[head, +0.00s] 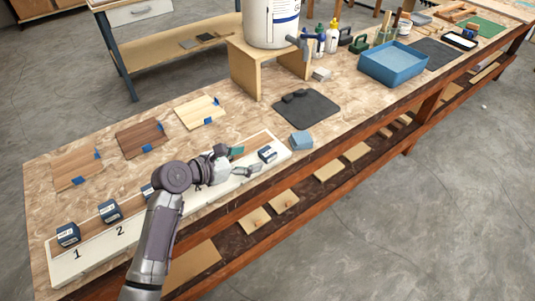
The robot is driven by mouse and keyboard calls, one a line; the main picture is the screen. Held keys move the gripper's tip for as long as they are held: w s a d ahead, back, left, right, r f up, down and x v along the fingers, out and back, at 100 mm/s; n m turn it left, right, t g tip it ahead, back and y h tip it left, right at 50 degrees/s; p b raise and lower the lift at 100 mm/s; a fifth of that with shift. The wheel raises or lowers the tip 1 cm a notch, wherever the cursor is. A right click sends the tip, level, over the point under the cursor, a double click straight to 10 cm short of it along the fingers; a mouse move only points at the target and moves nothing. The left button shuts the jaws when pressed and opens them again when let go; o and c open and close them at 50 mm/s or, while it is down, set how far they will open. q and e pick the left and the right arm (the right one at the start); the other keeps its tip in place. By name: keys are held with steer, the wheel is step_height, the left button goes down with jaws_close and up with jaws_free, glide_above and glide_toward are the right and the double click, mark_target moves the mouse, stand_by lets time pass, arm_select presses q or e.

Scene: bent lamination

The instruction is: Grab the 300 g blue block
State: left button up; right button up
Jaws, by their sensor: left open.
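Several dark blue blocks with white labels stand along a long white board (190,212). One block (68,233) is at number 1, one block (110,211) is at number 2, and one (147,191) is partly hidden behind my left arm. Another block (267,154) is near the board's right end. The labels are too small to read, so I cannot tell which is 300 g. My left gripper (247,161) is open over the board, just left of the right-end block, with its fingers pointing toward it. My right gripper is not in view.
A lighter blue block (301,141) sits beyond the board's right end. A dark mat (305,110), a wooden stand (268,68) with a white bucket (271,22), and a blue bin (393,64) are farther right. Wood samples (142,138) lie behind the board.

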mark_target(263, 154)
arm_select(q)
steer(key=x, duration=0.5)
steer(key=shift+w+d+f, duration=0.1)
steer(key=shift+w+d, duration=0.05)
steer(key=shift+d, duration=0.05)
steer(key=shift+c, duration=0.2)
jaws_close()
